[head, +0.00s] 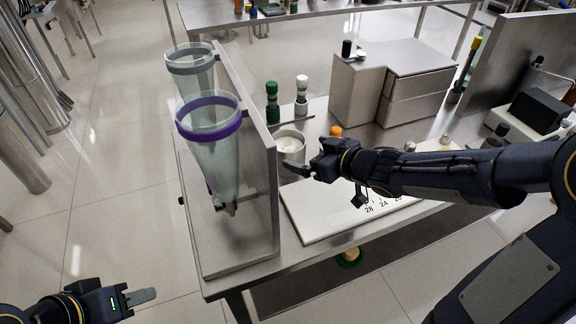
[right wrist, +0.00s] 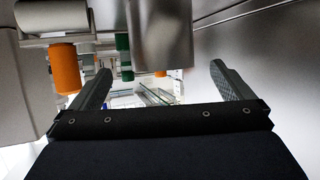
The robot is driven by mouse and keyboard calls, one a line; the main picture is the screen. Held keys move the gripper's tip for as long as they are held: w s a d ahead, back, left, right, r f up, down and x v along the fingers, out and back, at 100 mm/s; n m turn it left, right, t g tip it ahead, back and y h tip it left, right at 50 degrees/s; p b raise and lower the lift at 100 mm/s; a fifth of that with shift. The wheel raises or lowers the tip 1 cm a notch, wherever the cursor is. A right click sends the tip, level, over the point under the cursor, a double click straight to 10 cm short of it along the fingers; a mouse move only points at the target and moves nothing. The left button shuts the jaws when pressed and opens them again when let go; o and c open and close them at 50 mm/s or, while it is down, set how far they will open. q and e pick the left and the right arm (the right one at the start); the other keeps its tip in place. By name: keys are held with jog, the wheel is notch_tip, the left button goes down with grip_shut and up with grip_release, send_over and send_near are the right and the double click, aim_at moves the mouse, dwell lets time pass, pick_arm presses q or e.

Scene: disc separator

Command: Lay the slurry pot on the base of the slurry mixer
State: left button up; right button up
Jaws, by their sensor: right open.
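The slurry pot (head: 290,138), a grey metal cup with pale contents, stands upright on the bench beside the metal partition. In the right wrist view the grey metal body (right wrist: 161,35), apparently the pot, is ahead of the fingers. My right gripper (head: 305,170) is open and empty, close to the pot's near side; contact cannot be told. A device with a pale base (head: 508,127) and a black block stands at the right end, partly behind my right arm; I cannot tell surely whether it is the slurry mixer. My left gripper (head: 142,297) is low at the left, off the bench, its jaw gap unclear.
Two translucent cones (head: 214,150) stand left of the metal partition (head: 250,130). A green bottle (head: 272,103) and a white bottle (head: 301,97) stand behind the pot. A white numbered board (head: 318,222) lies in front. Metal boxes (head: 357,92) occupy the back.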

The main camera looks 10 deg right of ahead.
aim_at(278, 143)
jog(key=shift+w+a+f, duration=0.2)
jog(key=shift+a+f, duration=0.15)
jog(key=shift+a, duration=0.1)
jog(key=b+x, duration=0.2)
jog(key=x, duration=0.5)
jog(key=shift+w+r, duration=0.15)
jog(key=shift+w, duration=0.1)
jog(key=c, duration=1.4)
jog(key=shift+r, duration=0.15)
jog(key=shift+c, duration=0.4)
